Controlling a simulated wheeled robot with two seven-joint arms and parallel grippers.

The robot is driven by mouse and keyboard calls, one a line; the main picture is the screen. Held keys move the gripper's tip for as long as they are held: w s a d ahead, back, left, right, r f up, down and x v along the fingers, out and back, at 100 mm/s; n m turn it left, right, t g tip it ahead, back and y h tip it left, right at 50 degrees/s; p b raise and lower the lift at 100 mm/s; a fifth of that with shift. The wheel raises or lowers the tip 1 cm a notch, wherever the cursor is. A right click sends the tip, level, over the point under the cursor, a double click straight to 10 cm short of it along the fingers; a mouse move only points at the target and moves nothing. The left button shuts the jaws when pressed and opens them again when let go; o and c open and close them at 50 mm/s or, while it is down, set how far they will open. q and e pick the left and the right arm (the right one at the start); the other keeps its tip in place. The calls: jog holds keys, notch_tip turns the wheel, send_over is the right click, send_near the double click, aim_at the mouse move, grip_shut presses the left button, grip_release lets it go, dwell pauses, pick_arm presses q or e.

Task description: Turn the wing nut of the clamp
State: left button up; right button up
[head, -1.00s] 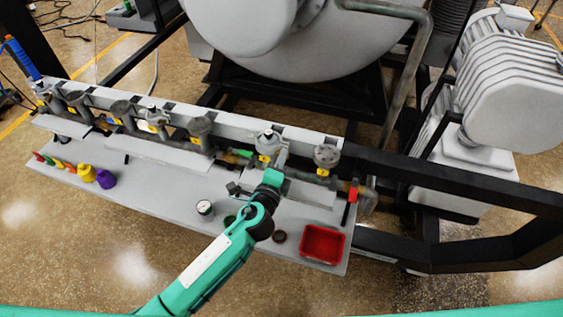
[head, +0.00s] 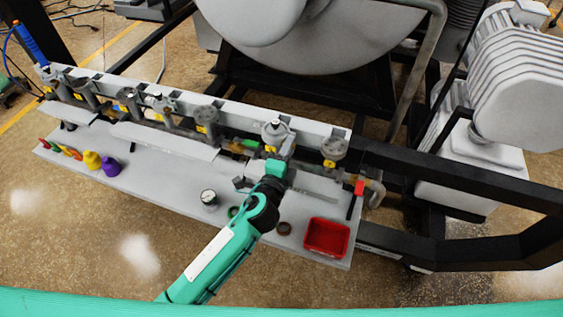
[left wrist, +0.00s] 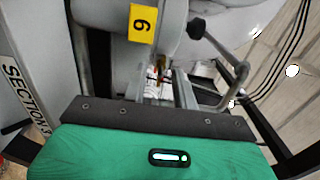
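My left gripper (head: 275,167) is at the front of the pipe row, just below a valve (head: 277,131) with a yellow tag. In the left wrist view its two grey fingers (left wrist: 165,92) stand apart, with small white and red patches visible between them. The yellow tag (left wrist: 143,24) reads like a 6 or 9 and is just beyond the fingertips. A dark knob (left wrist: 197,28) on a bent rod is to the right of the fingers. I cannot make out the clamp's wing nut; the gripper and arm hide part of this spot. My right gripper is not in view.
A grey shelf (head: 150,180) runs under the pipes. It holds a red tray (head: 327,237), a round gauge (head: 209,198), a brown ring (head: 284,228), and purple (head: 111,166) and yellow (head: 92,160) items. A black frame (head: 450,185) is at the right.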

pick_arm(q)
jog(key=b+v, duration=0.3)
jog(key=v, duration=1)
jog(key=shift+s, duration=0.2)
jog(key=shift+a, duration=0.1)
